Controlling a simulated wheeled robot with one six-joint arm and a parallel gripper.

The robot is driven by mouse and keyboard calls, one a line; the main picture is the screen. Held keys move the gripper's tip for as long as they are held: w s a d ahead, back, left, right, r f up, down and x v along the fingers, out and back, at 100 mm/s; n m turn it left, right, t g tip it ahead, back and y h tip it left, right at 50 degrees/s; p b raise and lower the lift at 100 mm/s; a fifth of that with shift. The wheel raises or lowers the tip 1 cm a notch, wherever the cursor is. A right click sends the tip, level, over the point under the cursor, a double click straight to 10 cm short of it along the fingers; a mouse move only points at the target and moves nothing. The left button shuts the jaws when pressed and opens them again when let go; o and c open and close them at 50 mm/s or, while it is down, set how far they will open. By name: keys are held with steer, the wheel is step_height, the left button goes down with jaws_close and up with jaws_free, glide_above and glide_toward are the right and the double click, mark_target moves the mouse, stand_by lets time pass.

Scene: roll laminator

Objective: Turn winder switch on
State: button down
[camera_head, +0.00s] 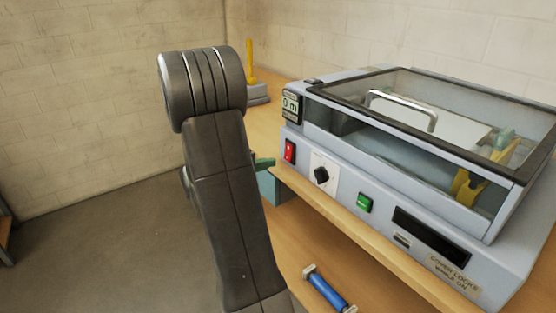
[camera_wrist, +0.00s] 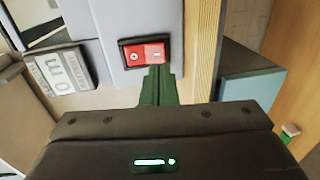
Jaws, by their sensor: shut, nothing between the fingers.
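A red rocker switch (camera_head: 289,151) sits at the left end of the laminator's (camera_head: 335,186) front panel. It also shows in the wrist view (camera_wrist: 143,54), in a black frame, with a round mark on its left half and a bar mark on its right half. My gripper (camera_head: 265,162) is shut and empty, its green fingers just left of the red switch in the head view. In the wrist view the fingertips (camera_wrist: 157,70) are at the lower edge of the switch's right half; I cannot tell whether they touch. No switch label naming the winder is readable.
A black knob (camera_head: 321,175) and a green button (camera_head: 365,203) are right of the red switch. A "0 m" counter (camera_head: 291,106) is above it. The clear cover (camera_head: 400,150) is down. A blue roller (camera_head: 325,288) lies below the wooden bench edge (camera_head: 370,238).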

mark_target(286, 159)
steer(key=shift+x, duration=2.05)
steer(key=shift+f, duration=0.1)
steer(key=shift+w+d+b, duration=0.15)
steer(key=shift+b, duration=0.75)
